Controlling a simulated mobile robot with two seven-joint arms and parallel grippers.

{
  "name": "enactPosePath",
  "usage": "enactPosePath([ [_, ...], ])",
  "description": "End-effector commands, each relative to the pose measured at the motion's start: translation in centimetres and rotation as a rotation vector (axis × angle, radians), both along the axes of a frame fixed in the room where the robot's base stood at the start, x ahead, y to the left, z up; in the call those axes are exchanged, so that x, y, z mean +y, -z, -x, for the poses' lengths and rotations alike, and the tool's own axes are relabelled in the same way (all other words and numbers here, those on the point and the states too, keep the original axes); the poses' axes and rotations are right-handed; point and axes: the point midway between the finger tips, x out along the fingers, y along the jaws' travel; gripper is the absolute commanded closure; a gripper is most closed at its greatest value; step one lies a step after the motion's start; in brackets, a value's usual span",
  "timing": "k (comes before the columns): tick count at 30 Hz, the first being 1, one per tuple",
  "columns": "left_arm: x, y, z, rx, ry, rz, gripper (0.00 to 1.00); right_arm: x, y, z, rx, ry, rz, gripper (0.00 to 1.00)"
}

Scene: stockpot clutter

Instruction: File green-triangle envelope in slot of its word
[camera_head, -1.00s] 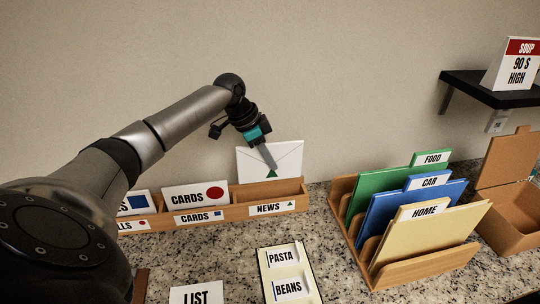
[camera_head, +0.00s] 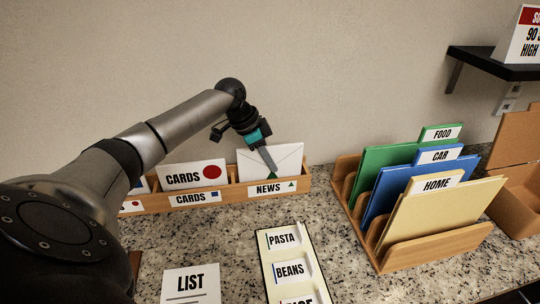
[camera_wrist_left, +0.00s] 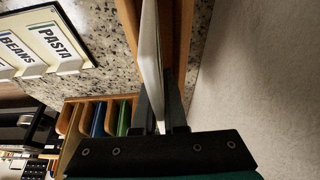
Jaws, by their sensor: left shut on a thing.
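The white envelope with the green triangle (camera_head: 287,158) stands upright at the NEWS compartment, the rightmost of the wooden box (camera_head: 232,199). Its lower part is behind the box front, with the triangle just above the rim. The NEWS label (camera_head: 272,188) also bears a green triangle. My left gripper (camera_head: 267,162) is shut on the envelope from above. The wrist view shows the envelope edge-on (camera_wrist_left: 150,55) between the fingers (camera_wrist_left: 160,105). Whether it touches the slot floor is hidden. My right gripper is not in view.
A CARDS envelope with a red circle (camera_head: 193,175) stands in the neighbouring compartment, labelled CARDS with a blue square. A folder rack (camera_head: 430,252) stands right, with a cardboard box (camera_head: 520,200) beyond. A PASTA and BEANS board (camera_head: 265,262) and LIST card (camera_head: 190,284) lie in front.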

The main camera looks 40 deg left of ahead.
Motion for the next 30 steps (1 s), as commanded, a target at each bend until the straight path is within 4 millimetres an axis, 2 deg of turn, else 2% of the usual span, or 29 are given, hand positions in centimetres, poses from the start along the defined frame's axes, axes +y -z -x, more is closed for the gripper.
enactPosePath([
  [4, 0.03, 0.99, -0.01, -0.001, 0.000, -0.001, 1.00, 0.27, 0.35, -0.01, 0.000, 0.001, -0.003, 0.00],
  [14, 0.04, 1.16, -0.03, -0.001, 0.000, -0.002, 1.00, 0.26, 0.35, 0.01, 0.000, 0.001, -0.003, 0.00],
  [15, 0.03, 1.16, -0.02, -0.001, 0.000, -0.002, 0.86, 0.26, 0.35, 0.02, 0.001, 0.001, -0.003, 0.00],
  [23, 0.03, 1.16, -0.01, -0.001, 0.001, -0.001, 0.57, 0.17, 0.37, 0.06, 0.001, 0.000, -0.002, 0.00],
  [30, 0.03, 0.81, -0.01, -0.001, 0.001, -0.001, 0.56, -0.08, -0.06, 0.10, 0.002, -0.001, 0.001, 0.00],
])
